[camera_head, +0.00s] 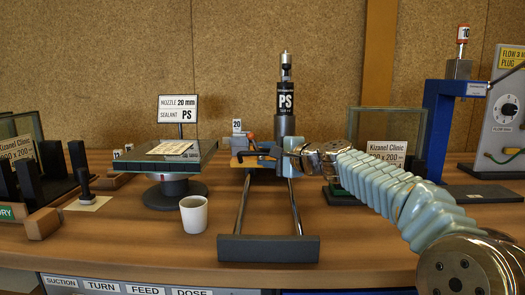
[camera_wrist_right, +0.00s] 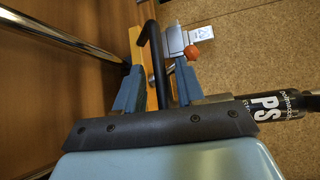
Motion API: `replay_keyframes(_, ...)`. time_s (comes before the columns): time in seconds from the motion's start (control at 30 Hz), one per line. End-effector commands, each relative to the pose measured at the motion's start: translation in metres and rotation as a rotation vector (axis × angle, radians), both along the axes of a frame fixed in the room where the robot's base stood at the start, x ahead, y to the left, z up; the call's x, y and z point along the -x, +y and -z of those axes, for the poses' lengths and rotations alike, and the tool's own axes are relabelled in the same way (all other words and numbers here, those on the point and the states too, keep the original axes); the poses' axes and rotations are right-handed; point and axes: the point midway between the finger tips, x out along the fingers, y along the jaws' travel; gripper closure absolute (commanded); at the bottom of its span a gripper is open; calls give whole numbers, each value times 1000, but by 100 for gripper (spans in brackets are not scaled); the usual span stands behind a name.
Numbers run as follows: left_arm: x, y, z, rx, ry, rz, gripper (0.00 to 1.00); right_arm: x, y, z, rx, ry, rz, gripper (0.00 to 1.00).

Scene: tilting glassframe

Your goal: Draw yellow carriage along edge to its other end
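The yellow carriage (camera_head: 243,162) sits at the far end of two metal rails (camera_head: 241,205), below the black PS sealant cartridge (camera_head: 285,100). In the right wrist view its yellow part (camera_wrist_right: 138,52) is beside a bent black handle (camera_wrist_right: 156,60). My right gripper (camera_head: 277,157) reaches in from the right at the carriage. In the right wrist view its blue fingers (camera_wrist_right: 160,80) stand apart on either side of the black handle, with gaps visible. Part of the carriage is hidden behind the gripper in the head view. My left gripper is not in view.
A dark crossbar (camera_head: 268,248) closes the near end of the rails. A white cup (camera_head: 194,214) and a glass pane on a round stand (camera_head: 165,158) are to the left. A blue post (camera_head: 437,130) stands right. The space between the rails is clear.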

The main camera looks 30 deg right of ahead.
Motion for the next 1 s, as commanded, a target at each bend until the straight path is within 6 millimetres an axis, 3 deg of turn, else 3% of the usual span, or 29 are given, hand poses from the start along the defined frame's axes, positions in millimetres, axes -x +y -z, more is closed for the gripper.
replay_keyframes(0.17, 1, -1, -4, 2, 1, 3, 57, -14, 4, 1, 0, 0, -1, 62)
replay_keyframes(0.43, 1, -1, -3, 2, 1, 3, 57, -16, 4, 2, 0, 0, -1, 62)
replay_keyframes(0.47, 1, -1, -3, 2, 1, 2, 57, -16, 4, 2, 0, 0, -1, 63)
replay_keyframes(0.7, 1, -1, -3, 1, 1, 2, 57, -15, 4, 2, 0, 0, -1, 100)
replay_keyframes(1.0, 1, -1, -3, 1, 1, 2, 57, -15, 4, 3, 0, 1, -1, 100)
